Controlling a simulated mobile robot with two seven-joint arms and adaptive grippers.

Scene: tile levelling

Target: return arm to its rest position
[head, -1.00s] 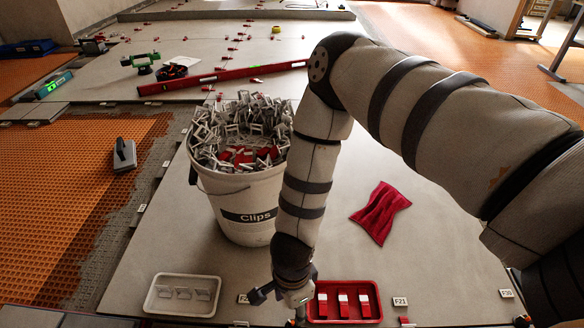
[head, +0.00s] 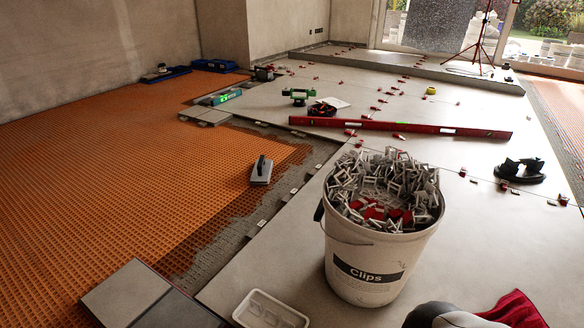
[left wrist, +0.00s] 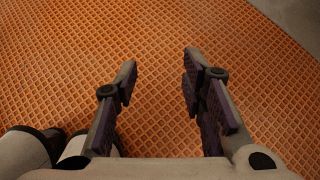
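My left gripper (left wrist: 160,68) shows in the left wrist view. Its two dark fingers are apart, with nothing between them, above orange waffle matting (left wrist: 155,30). The left gripper does not show in the head view. My right gripper is in neither current view. A white and dark rounded piece, which looks like part of my arm (head: 440,316), shows at the bottom edge of the head view, beside the red cloth.
A white bucket marked Clips (head: 368,270), heaped with clips, stands on the tiles. A shallow white tray (head: 240,312) is at the bottom edge, a red cloth (head: 515,310) at bottom right. A red level (head: 400,127) and a trowel (head: 261,172) lie farther back. Orange matting (head: 110,170) covers the left.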

